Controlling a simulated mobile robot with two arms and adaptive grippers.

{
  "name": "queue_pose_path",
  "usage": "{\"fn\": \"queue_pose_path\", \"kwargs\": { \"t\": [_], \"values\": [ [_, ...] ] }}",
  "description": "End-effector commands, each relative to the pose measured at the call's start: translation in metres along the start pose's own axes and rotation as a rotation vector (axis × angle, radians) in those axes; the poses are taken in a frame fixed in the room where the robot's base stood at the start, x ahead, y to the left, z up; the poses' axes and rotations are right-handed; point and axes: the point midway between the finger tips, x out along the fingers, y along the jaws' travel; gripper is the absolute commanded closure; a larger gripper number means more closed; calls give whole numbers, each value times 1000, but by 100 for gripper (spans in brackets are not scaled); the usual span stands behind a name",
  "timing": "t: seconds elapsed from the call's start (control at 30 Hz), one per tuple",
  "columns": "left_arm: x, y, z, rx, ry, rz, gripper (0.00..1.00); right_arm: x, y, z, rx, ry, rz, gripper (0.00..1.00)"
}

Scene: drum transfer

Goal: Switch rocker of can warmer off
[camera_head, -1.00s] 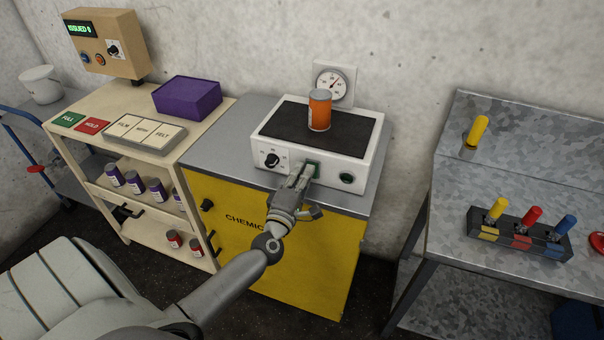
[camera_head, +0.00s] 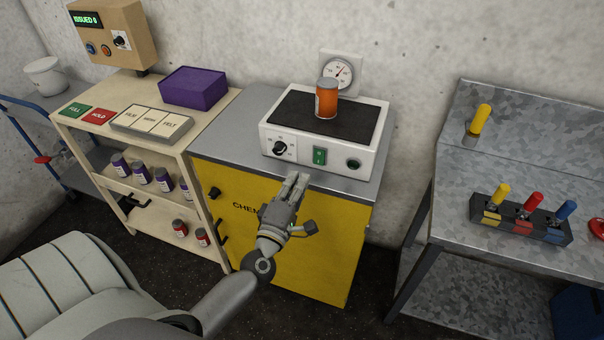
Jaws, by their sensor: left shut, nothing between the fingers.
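The can warmer (camera_head: 375,140) is a white box with a dark top plate, standing on the grey top of a yellow cabinet. An orange can (camera_head: 327,98) stands upright on its plate. The green rocker (camera_head: 320,155) is on the front panel, between a black knob (camera_head: 280,148) and a round dark green lamp or button (camera_head: 354,164). Which way the rocker is tipped is too small to tell. My left gripper (camera_head: 297,180) is shut and empty, in front of and below the rocker, apart from it. My right gripper is not in view.
The yellow cabinet (camera_head: 335,245) has a chemical label, partly hidden by my arm. A gauge (camera_head: 340,72) hangs on the wall behind. A beige shelf (camera_head: 95,140) with cans and a purple box (camera_head: 193,88) stands left. A metal bench (camera_head: 540,185) with coloured handles stands right.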

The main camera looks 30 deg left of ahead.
Motion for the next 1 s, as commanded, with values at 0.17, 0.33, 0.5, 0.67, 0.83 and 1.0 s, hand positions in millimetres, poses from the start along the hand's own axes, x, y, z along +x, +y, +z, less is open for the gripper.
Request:
{"fn": "queue_pose_path", "kwargs": {
  "t": [0.17,0.33,0.5,0.67,0.83,1.0],
  "values": [
    [-23,5,0,-1,0,-2,100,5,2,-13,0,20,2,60],
    [-32,9,0,0,0,-1,100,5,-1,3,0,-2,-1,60],
    [-34,10,0,0,0,-1,100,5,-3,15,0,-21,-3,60],
    [-34,10,0,0,0,-1,100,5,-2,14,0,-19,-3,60],
    [-34,10,0,0,0,-1,100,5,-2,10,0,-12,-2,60],
    [-34,5,1,11,-4,-9,100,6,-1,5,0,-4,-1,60]
  ]
}}
